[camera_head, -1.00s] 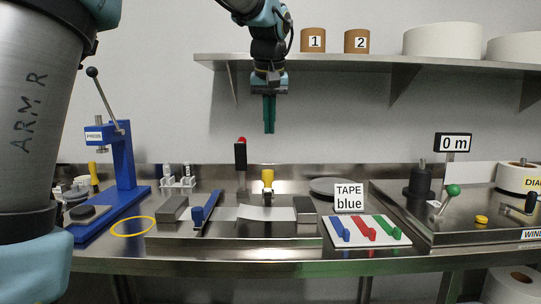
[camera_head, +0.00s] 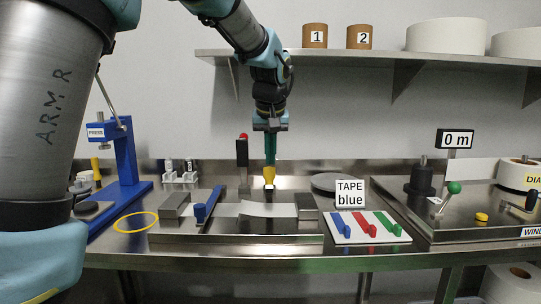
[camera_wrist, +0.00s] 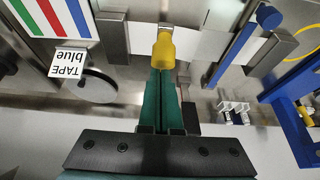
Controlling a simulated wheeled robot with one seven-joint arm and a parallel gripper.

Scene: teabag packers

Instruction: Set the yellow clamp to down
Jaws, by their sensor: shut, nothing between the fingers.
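The yellow clamp (camera_head: 269,174) stands upright behind the middle of the metal splicing bench, above the white strip. It also shows in the wrist view (camera_wrist: 164,50), just beyond my fingertips. My gripper (camera_head: 270,160) points straight down, with its green fingers shut and empty. In the wrist view the fingertips (camera_wrist: 163,75) are at the clamp's yellow handle, touching it or very close; I cannot tell which. The clamp's lower part is partly hidden.
A blue-handled lever (camera_head: 207,206) lies to the left, and the TAPE blue sign (camera_head: 350,193) stands to the right. The shelf (camera_head: 380,57) runs above, behind the arm.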

